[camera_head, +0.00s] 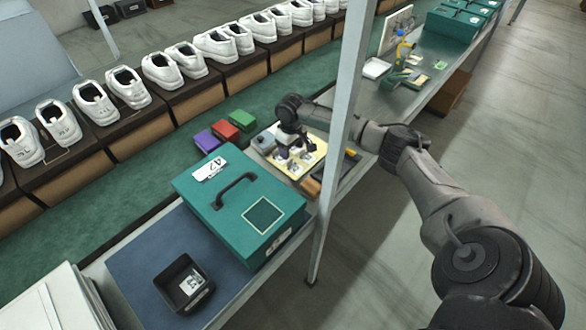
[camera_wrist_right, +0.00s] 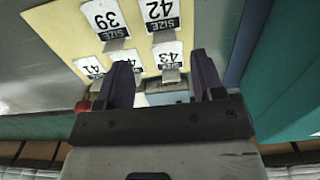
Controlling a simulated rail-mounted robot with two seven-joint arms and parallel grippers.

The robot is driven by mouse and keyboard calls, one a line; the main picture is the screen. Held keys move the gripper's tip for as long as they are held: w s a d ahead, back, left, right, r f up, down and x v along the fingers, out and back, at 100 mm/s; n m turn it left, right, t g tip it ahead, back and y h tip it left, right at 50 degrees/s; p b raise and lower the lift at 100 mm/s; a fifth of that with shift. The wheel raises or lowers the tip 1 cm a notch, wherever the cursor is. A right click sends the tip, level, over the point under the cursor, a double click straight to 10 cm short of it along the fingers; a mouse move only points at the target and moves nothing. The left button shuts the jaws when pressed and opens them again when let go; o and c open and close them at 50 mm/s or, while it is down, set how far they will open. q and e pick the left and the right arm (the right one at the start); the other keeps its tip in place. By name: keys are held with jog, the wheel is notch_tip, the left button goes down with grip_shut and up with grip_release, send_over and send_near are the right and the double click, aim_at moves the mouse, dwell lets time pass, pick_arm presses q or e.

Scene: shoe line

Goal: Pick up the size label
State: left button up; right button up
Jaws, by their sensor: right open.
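A pale yellow board (camera_head: 316,161) holds several white size labels with metal clips; in the right wrist view the board (camera_wrist_right: 58,30) fills the upper part. There I read upside-down label 39 (camera_wrist_right: 103,14), label 42 (camera_wrist_right: 160,11), label 41 (camera_wrist_right: 91,66) and label 43 (camera_wrist_right: 167,54). My right gripper (camera_wrist_right: 163,72) is open over the board, its two dark fingers either side of the 43 label. In the head view the right gripper (camera_head: 291,146) hides part of the board. I cannot tell whether its fingers touch anything. My left gripper is not in view.
A teal case (camera_head: 239,207) with a dark handle and a white label (camera_head: 210,169) stands left of the board. A black bin (camera_head: 184,284) sits on the blue mat (camera_head: 137,248). Small purple, red and green boxes (camera_head: 226,132) lie behind. A grey post (camera_head: 342,130) stands close to my right arm.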

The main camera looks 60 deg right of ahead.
aim_at(290, 164)
jog(key=shift+w+a+f+b, duration=0.15)
jog(key=shift+f+b, duration=0.45)
jog(key=shift+f, duration=0.9)
jog(key=shift+s+a+f+b, duration=0.1)
jog(key=shift+f+b, duration=0.5)
jog(key=shift+f, duration=0.9)
jog(key=c, duration=1)
